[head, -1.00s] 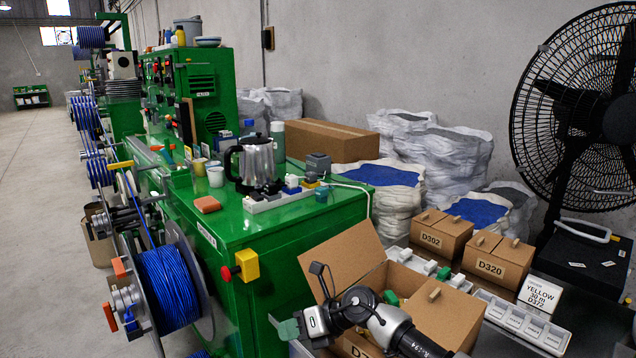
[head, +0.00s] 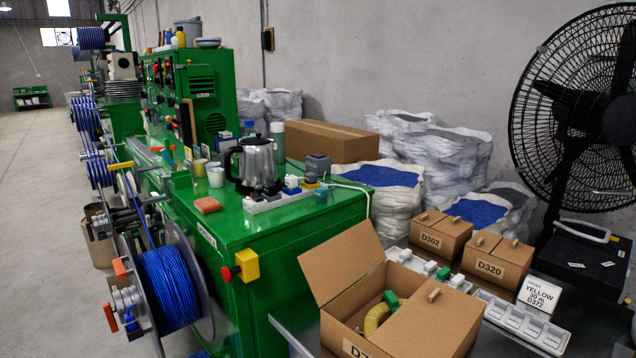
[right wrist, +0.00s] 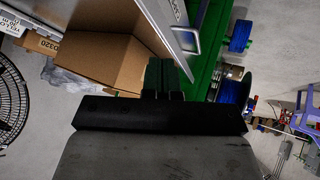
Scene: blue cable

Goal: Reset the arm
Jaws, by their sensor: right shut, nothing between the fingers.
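My right arm does not show in the head view. My right gripper (right wrist: 165,78) shows in the right wrist view, with its dark green fingers together and nothing between them. It points past a brown cardboard box (right wrist: 95,50) on its left and the green machine on its right. My left gripper is in neither view. The head view shows an open cardboard box (head: 408,322) with a yellow coil (head: 376,318) and a green piece (head: 390,300) inside.
The green machine (head: 235,225) fills the middle, with a blue cable spool (head: 168,288) at its front. Boxes D302 (head: 440,232) and D320 (head: 495,262) stand behind white trays (head: 520,325). A large black fan (head: 580,110) stands at right. The floor (head: 45,190) at left is clear.

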